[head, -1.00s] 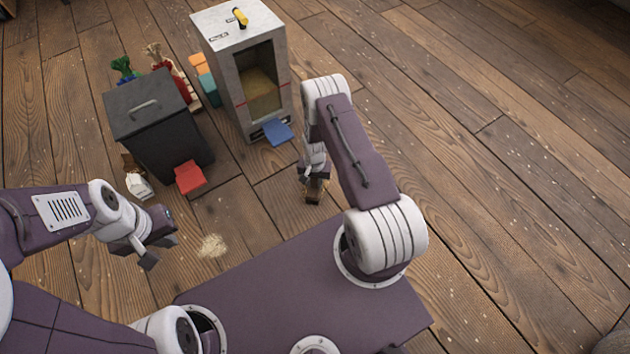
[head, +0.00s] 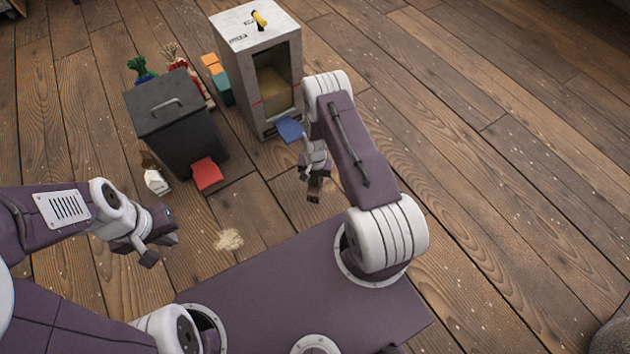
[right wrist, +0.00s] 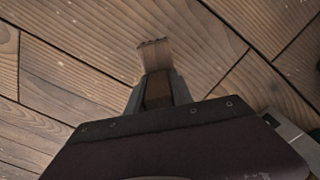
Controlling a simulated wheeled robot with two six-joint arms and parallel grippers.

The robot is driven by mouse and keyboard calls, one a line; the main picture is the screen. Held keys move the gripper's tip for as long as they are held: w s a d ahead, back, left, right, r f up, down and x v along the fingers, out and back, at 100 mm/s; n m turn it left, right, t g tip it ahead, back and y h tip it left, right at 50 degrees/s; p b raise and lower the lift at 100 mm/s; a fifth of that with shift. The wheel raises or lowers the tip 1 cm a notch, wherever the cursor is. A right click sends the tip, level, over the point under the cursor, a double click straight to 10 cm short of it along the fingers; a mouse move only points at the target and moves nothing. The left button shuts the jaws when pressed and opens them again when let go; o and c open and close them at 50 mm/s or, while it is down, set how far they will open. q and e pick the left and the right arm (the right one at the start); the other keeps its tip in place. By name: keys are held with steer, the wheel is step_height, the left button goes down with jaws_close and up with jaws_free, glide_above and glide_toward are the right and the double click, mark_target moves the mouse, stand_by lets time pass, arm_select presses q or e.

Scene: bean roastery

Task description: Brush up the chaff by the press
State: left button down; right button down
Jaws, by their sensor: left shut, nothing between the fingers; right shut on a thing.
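A small pale pile of chaff (head: 229,239) lies on the plank floor, just in front of my base. My right gripper (head: 314,178) is shut on a small brush (head: 314,190), to the right of the chaff and above the floor. My left gripper (head: 162,250) is shut and empty, left of the chaff. A tall grey machine (head: 234,75) with a window and a blue pedal stands behind; I cannot tell if it is the press.
A black lidded bin (head: 178,125) with a red pedal (head: 207,173) stands behind the chaff. A small white carton (head: 156,182) sits at its left. Red and green sacks and orange and teal boxes (head: 218,80) stand behind. Open floor lies to the right.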

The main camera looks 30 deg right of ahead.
steer(key=shift+r+p, duration=1.45)
steer(key=shift+r, duration=0.6)
steer(key=shift+w, duration=0.1)
